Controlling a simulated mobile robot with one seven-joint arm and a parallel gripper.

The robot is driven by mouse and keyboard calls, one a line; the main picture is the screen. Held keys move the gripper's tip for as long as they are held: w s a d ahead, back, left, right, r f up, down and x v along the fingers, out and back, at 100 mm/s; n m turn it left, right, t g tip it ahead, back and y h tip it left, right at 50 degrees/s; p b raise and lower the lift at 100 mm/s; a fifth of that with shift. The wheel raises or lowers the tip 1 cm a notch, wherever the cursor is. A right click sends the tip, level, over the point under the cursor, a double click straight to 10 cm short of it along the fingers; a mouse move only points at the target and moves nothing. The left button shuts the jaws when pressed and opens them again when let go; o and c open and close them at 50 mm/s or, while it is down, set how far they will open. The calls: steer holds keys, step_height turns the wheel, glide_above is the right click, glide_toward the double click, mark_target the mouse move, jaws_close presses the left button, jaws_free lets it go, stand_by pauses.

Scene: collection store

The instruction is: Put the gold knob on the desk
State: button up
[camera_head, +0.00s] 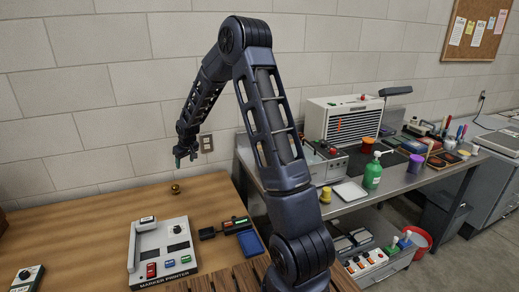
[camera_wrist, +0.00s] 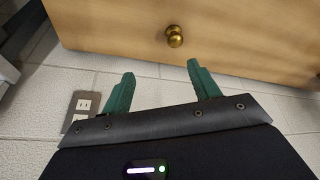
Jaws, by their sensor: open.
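The gold knob (camera_head: 175,188) stands on the wooden desk top (camera_head: 100,225) near its back edge, by the wall. In the wrist view the knob (camera_wrist: 174,36) is seen against the wooden surface (camera_wrist: 250,30), beyond the fingertips and between their lines. My gripper (camera_head: 184,162) is above and a little right of the knob in the head view, apart from it. In the wrist view its two green fingers (camera_wrist: 158,82) are spread with nothing between them. Nothing hides the knob in either view.
A grey marker printer (camera_head: 162,250) and a dark device with coloured keys (camera_head: 228,227) stand on the wooden top. A wall socket (camera_head: 206,143) is behind my gripper. The metal bench (camera_head: 400,182) at right is crowded. The wooden top left of the printer is mostly clear.

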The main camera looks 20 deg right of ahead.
steer(key=s+d+r+m+h, duration=0.1)
steer(key=s+d+r, duration=0.6)
steer(key=s+r, duration=0.3)
steer(key=s+d+r+m+h, duration=0.1)
steer(key=s+d+r+m, duration=0.1)
steer(key=s+d+r, duration=0.65)
steer(key=s+d+r+m, duration=0.1)
steer(key=s+d+r, duration=0.1)
steer(key=s, duration=1.1)
steer(key=s+d+r+m, duration=0.1)
steer(key=s+d+r, duration=0.2)
steer(key=s, duration=1)
steer(key=shift+s+d+r+m+t, duration=0.2)
steer(key=shift+d+m+t, duration=0.15)
steer(key=shift+d, duration=0.35)
